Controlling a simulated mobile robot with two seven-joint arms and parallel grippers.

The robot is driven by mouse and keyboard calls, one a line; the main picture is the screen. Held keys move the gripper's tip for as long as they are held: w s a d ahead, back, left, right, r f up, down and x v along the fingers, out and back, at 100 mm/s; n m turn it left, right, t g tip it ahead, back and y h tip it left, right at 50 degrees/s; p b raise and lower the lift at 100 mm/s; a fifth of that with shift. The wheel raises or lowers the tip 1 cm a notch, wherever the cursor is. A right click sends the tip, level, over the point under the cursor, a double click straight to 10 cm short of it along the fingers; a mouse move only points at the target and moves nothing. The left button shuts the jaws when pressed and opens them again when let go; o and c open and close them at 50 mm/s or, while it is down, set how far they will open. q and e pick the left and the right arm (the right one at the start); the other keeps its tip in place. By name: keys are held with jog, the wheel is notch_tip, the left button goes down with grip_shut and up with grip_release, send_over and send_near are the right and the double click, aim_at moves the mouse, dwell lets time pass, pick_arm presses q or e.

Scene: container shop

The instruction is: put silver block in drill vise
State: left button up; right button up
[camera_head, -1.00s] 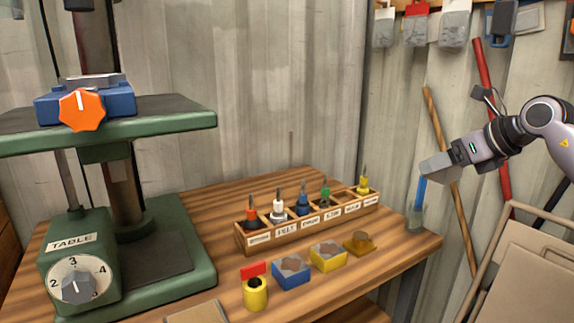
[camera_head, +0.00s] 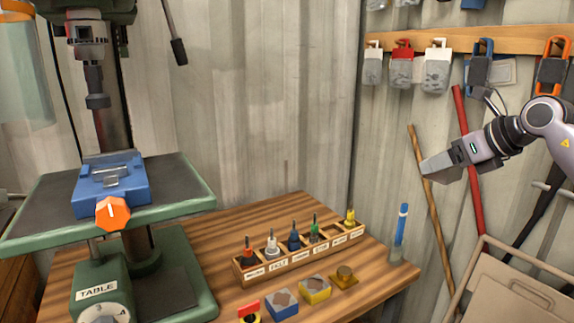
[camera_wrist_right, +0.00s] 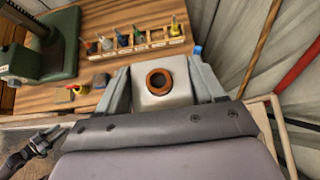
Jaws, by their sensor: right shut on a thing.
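The drill vise (camera_head: 112,190) is blue with an orange knob and sits on the green-edged drill press table (camera_head: 185,203) at the left. Grey metal parts show in its top; the jaw gap is not clear. My right gripper (camera_head: 436,167) is at the right, in the air, well away from the vise. In the right wrist view, its fingers are shut on a pale silver block (camera_wrist_right: 150,99) with a brown ring (camera_wrist_right: 159,81) on its face. The fingers largely hide the block in the head view. My left gripper is not in the head view.
A wooden rack (camera_head: 297,254) of several coloured bits stands on the workbench. A blue block (camera_head: 282,304) and a yellow block (camera_head: 315,290) lie before it. A tube with a blue stick (camera_head: 400,232) stands at the bench's right corner. Poles lean against the wall.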

notch_tip(320, 180, up, 3)
jog(key=shift+f+p, duration=0.15)
jog(key=shift+p, duration=0.6)
jog(key=s+a+f+n+g+y, duration=0.1)
jog(key=s+a+f, duration=0.25)
jog(key=f, duration=0.35)
jog(key=s+a+f+n+g+y, duration=0.1)
jog(key=s+a+f+n, duration=0.15)
jog(key=s+f, duration=0.3)
jog(key=s+a+f, duration=0.1)
jog(key=s+f, duration=0.3)
jog(key=s, duration=0.3)
jog(key=s+a+f+n+g+y, duration=0.1)
jog(key=s+a+f, duration=0.1)
jog(key=s, duration=0.5)
jog(key=shift+a+f, duration=0.3)
jog(key=shift+f, duration=0.6)
jog(key=shift+f, duration=0.1)
jog(key=shift+m+t+h, duration=0.75)
jog(key=shift+m, duration=0.5)
jog(key=shift+m+t+h, duration=0.75)
jog(key=shift+m, duration=0.45)
